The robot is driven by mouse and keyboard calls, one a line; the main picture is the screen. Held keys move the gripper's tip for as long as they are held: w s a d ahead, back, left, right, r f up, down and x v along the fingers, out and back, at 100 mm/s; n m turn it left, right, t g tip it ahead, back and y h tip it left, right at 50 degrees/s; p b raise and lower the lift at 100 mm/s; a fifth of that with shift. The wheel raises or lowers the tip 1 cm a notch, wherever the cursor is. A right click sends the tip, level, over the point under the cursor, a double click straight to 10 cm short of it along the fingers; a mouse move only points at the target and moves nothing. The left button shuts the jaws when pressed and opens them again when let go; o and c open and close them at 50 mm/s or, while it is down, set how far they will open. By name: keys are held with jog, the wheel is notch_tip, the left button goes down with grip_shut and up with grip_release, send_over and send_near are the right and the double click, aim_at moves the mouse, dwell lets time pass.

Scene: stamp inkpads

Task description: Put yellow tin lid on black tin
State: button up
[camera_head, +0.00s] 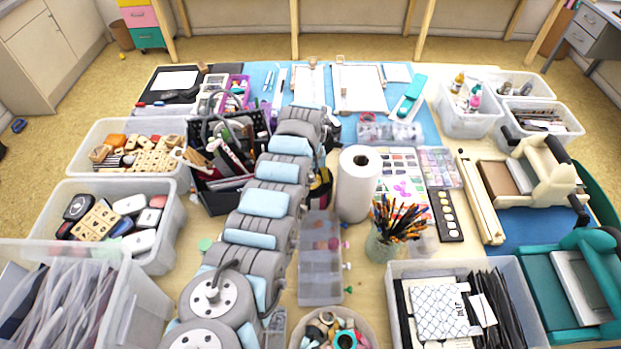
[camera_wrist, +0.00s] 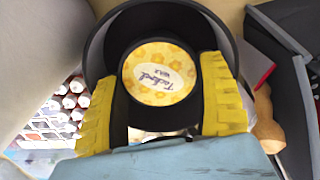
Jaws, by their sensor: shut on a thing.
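In the wrist view, the yellow tin lid (camera_wrist: 160,72) is a round disc with a pale yellow, patterned, lettered face and a dark rim. It sits between the yellow-ridged fingers of my gripper (camera_wrist: 163,100), which is shut on it. The black tin (camera_wrist: 101,45) shows as a wider dark round wall around and behind the lid. I cannot tell whether the lid touches the tin or hangs above it. In the head view, my gripper (camera_head: 322,185) is a small dark and yellow patch beside the paper roll, partly hidden by my arm; the lid cannot be made out there.
The white paper roll (camera_head: 358,183) stands just right of my gripper, with a jar of brushes (camera_head: 384,250) in front. A black organizer (camera_head: 215,200) is on the left. A clear compartment box (camera_head: 320,285) lies nearer. Storage bins crowd both table sides.

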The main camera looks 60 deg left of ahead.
jog(key=shift+f+b, duration=0.5)
jog(key=shift+f, duration=0.45)
dwell(0.6)
jog(key=o, duration=0.9)
jog(key=shift+o, duration=0.2)
jog(key=shift+r, duration=0.15)
notch_tip(320, 180, up, 12)
dwell(0.4)
